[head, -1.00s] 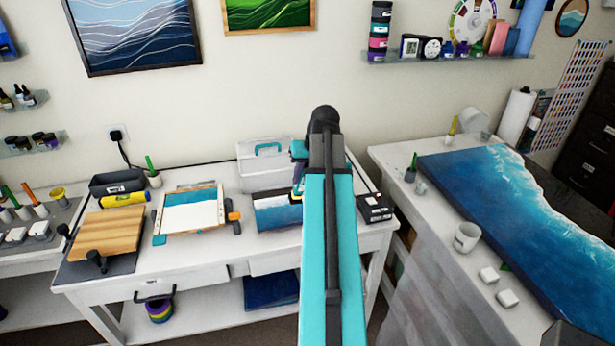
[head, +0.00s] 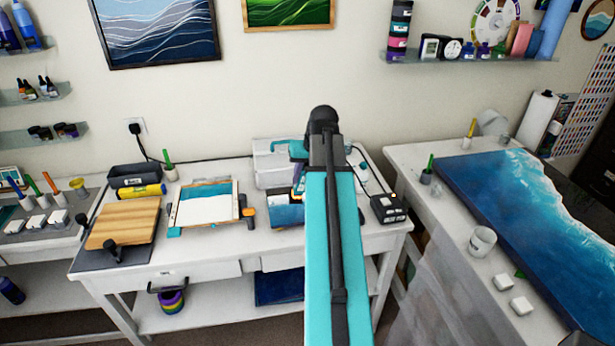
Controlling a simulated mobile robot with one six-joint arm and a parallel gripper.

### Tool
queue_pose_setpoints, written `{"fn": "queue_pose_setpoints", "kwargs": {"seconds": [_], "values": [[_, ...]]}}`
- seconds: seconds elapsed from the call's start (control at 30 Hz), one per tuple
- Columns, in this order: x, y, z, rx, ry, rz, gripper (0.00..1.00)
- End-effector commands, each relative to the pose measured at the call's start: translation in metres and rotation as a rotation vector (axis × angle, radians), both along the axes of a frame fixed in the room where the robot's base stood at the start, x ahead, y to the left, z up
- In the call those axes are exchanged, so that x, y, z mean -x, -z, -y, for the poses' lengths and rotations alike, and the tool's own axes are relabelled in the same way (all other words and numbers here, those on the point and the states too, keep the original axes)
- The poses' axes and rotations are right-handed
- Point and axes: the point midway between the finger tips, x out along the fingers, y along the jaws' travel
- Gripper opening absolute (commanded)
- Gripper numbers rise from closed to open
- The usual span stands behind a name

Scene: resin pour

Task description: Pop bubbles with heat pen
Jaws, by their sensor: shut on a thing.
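My teal and black arm rises through the middle of the head view and hides its own far end. My gripper and whatever it holds are behind the arm and cannot be made out. No heat pen can be picked out for certain. A framed panel (head: 207,212), mostly white with a blue band along its far side, lies on the back table left of my arm. A blue and white seascape panel (head: 284,215) is partly hidden by my arm. A large blue resin slab with a white wave edge (head: 500,205) lies on the right table. Bubbles are too small to see.
The back table (head: 190,255) also holds a wooden board (head: 124,222), a dark tray (head: 134,176), a clear bin (head: 272,165) and a black box (head: 388,208). A gap separates the tables.

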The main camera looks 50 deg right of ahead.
Motion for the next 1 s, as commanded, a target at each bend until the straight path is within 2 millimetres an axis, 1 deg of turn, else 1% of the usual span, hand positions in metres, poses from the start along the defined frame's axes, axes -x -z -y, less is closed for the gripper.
{"fn": "queue_pose_setpoints", "kwargs": {"seconds": [1.0], "values": [[-0.030, 0.000, -0.040, 0.000, -0.002, 0.001, 0.03]]}}
